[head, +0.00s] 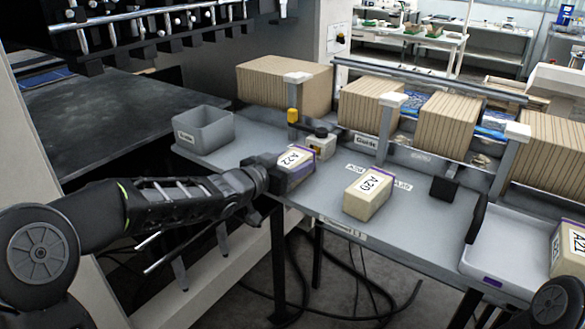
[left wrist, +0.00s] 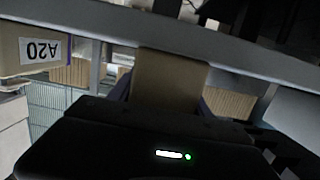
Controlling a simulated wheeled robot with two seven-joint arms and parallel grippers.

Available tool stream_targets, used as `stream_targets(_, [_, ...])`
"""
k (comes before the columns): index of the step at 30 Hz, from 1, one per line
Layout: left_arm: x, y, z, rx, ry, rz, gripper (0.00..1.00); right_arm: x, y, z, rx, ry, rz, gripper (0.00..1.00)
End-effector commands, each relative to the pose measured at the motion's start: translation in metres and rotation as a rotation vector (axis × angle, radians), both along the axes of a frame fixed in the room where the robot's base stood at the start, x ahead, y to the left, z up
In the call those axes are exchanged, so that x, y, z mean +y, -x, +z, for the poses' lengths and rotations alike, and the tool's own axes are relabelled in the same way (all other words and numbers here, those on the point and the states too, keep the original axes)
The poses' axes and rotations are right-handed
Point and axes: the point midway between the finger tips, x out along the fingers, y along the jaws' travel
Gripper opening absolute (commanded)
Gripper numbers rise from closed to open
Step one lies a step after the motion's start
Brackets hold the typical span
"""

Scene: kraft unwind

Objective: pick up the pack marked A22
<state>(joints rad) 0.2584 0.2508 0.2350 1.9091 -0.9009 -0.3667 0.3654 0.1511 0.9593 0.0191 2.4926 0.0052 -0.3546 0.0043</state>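The pack marked A22 (head: 296,167) is a small tan block with a white label and purple edging. It is at the front edge of the grey table (head: 325,200). My left gripper (head: 272,172) is at its left end, reaching in from the left. In the left wrist view the pack's tan face (left wrist: 168,82) lies between the fingers, which are dark and partly hidden. Whether they press on it I cannot tell. Whether the pack rests on the table is also unclear. My right gripper is not in view.
A pack marked A20 (head: 368,193) stands right of A22; it also shows upside down in the left wrist view (left wrist: 38,50). A white tray (head: 500,250) with a pack marked A21 (head: 567,248) is at the right. A grey bin (head: 203,130) is at left. Striped cartons (head: 285,82) stand behind.

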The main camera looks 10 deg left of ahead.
Motion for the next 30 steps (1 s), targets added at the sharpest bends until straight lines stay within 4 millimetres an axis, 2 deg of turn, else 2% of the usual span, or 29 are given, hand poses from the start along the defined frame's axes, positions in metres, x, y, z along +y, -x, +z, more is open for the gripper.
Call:
stream_targets(2, [0.000,0.000,0.000,0.000,0.000,0.000,0.49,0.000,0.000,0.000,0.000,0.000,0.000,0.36])
stream_targets(19, [0.000,0.000,0.000,0.000,0.000,0.000,0.03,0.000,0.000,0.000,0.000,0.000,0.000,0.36])
stream_targets(26, [0.000,0.000,0.002,-0.002,0.000,0.000,0.02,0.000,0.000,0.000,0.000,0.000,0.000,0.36])
stream_targets(30, [0.000,0.000,0.011,-0.004,0.001,0.000,0.02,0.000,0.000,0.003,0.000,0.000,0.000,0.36])
